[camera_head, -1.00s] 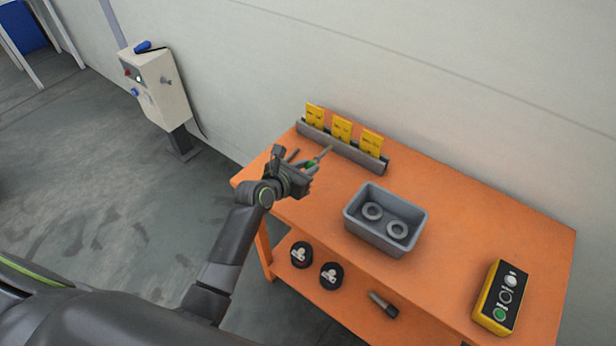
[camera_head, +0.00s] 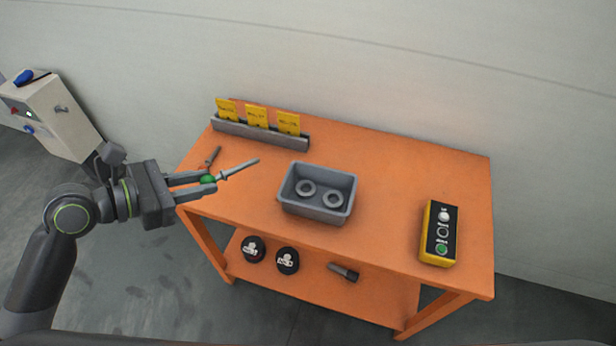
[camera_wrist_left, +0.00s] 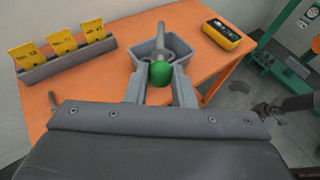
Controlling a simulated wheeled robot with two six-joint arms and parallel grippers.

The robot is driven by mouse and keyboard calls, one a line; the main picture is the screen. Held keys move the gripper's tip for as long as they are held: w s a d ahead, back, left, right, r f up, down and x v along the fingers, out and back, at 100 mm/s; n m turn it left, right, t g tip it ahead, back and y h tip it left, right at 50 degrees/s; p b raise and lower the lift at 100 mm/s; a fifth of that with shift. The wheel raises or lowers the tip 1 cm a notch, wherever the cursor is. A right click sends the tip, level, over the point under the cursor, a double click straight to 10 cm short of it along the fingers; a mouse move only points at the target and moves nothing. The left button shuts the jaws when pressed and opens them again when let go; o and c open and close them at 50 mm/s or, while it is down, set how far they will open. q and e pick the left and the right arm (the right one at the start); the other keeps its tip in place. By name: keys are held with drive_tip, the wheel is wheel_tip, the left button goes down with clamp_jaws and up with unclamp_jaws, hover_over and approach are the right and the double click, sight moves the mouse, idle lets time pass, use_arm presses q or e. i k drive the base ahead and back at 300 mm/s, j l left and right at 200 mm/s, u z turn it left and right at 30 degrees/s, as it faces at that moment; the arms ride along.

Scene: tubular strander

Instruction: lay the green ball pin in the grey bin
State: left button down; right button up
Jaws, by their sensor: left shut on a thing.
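The green ball pin (camera_head: 208,179) has a green ball and a grey metal shaft that points right, toward the bin. My left gripper (camera_head: 207,180) is shut on its ball, above the left end of the orange table. In the left wrist view the green ball (camera_wrist_left: 160,74) sits between the fingers, with the bin behind it. The grey bin (camera_head: 316,214) stands on the table to the right of the pin's tip and apart from it. Two grey rings (camera_head: 319,194) lie in the bin.
A rack (camera_head: 262,133) with three yellow cards stands along the table's back edge. A dark pin-like thing (camera_head: 212,156) lies near the left end. A yellow and black button box (camera_head: 439,233) stands at the right. The lower shelf (camera_head: 320,285) holds two black discs and a dark tool.

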sight(318, 214)
drive_tip(key=j+z, duration=0.15)
drive_tip(key=z, duration=0.2)
drive_tip(key=k+j+z, duration=0.1)
drive_tip(key=z, duration=0.3)
drive_tip(key=k+j+z, duration=0.1)
drive_tip(key=z, duration=0.25)
drive_tip(key=k+j, duration=0.25)
drive_tip(key=k, duration=0.1)
